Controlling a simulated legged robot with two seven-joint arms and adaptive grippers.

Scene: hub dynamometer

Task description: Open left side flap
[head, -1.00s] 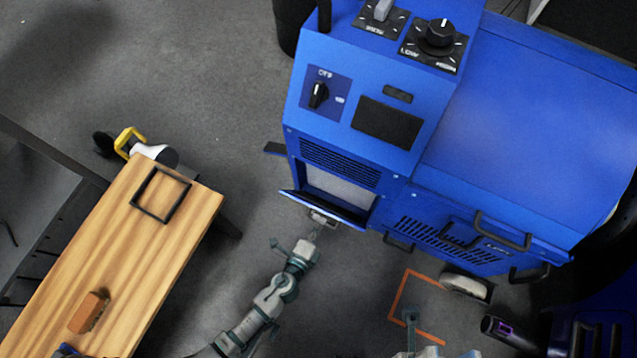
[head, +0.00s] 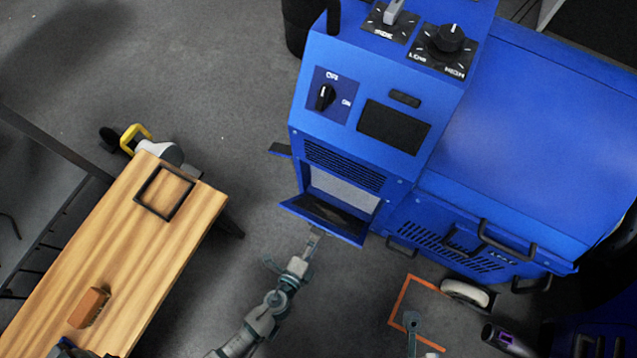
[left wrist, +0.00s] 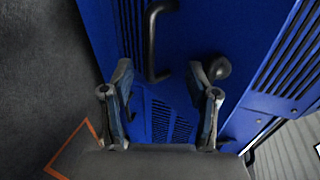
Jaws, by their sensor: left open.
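The side flap (head: 352,232) is a blue panel below a square opening in the blue machine's near face in the head view. It is tipped outward along its lower edge, and dark space shows behind it. My left gripper (head: 314,236) is open, just below the flap's outer edge, and holds nothing; I cannot tell if it touches. In the left wrist view, my left gripper's two fingers (left wrist: 161,70) stand apart before a blue vented panel.
The blue machine (head: 520,130) fills the right side, with black handles (head: 505,240) on its lower face. A wooden bench (head: 130,250) with a brown block (head: 89,307) and a black frame (head: 165,192) is at left. Floor between bench and machine is clear around my arm.

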